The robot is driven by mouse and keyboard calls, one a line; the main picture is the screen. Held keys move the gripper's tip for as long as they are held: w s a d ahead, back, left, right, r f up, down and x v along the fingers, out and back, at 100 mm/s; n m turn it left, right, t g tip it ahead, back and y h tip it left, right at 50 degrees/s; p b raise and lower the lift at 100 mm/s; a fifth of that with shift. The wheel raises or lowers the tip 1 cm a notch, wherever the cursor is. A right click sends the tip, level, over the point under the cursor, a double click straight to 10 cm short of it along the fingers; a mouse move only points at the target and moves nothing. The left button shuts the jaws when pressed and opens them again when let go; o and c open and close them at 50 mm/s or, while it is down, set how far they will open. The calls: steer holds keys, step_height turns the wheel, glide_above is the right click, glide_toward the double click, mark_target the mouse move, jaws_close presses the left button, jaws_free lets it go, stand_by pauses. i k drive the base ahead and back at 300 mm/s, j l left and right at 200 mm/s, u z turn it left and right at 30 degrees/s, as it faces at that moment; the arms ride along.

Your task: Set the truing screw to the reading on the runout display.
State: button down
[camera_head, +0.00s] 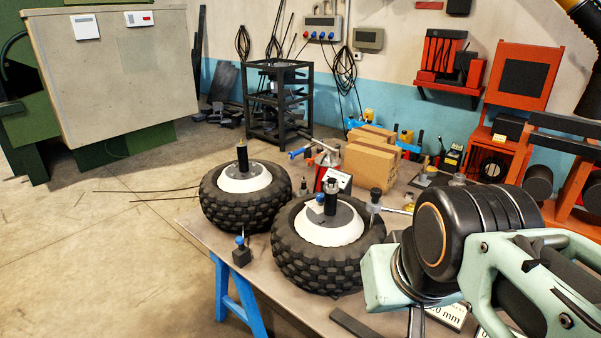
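Two knobbly black tyres with white hubs lie on the workbench, a left wheel (243,193) and a front wheel (325,238). Each hub has an upright black post on it. The front hub also carries a small blue-topped part (319,200). A small black block with a blue knob (241,250) stands in front of the left wheel. A red device with a white face (338,180) stands behind the wheels; its reading is too small to make out. I cannot tell which part is the truing screw. My pale green and black arm fills the lower right; no gripper fingers show.
White plates, one partly reading "0 mm" (447,314), lie partly hidden below my arm. Cardboard boxes (370,163) and small tools stand at the back of the workbench (262,262). A dark bar (356,325) lies at its front. Open floor is at left.

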mark_target(321, 197)
steer(key=z, duration=0.6)
steer(key=i+j+z, duration=0.15)
steer(key=j+z, duration=0.25)
steer(key=i+j+z, duration=0.1)
steer(key=z, duration=0.35)
steer(key=j+z, duration=0.4)
steer(key=j, duration=0.45)
steer(key=j+z, duration=0.1)
steer(key=j, duration=0.7)
